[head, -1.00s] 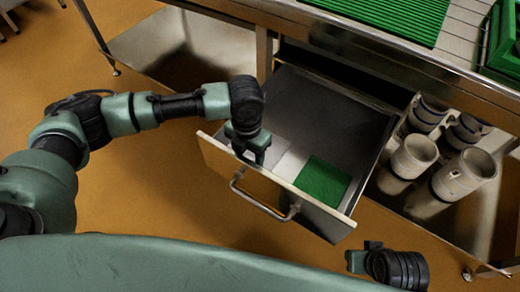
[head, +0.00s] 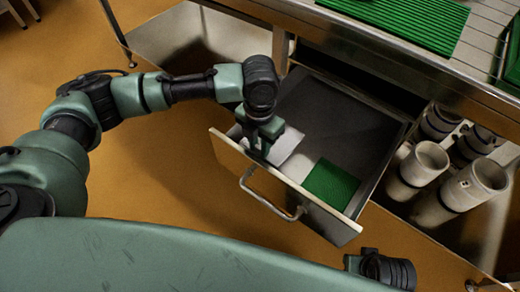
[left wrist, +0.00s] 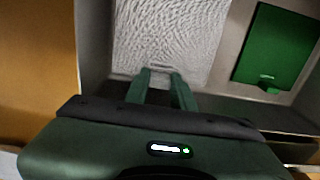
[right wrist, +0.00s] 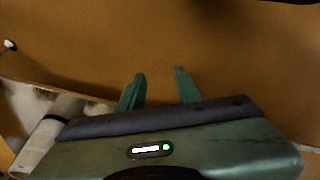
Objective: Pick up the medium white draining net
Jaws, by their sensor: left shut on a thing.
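The white draining net (head: 287,145) is a pale, wrinkled sheet at the front of the open drawer (head: 345,112). It fills the upper middle of the left wrist view (left wrist: 170,35). My left gripper (head: 261,153) points down just inside the drawer front, its fingers (left wrist: 160,73) shut on the net's near edge. The net looks tilted in the head view; how far it is off the drawer floor I cannot tell. My right gripper (right wrist: 159,77) is open and empty above the floor, partly showing at the bottom of the head view (head: 357,262).
A green sheet (head: 331,185) lies in the drawer right of the net. The drawer front with its handle (head: 270,208) stands close to my left gripper. Several white cylindrical moulds (head: 423,164) stand on the shelf at right. A green ribbed mat (head: 405,20) lies on the counter.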

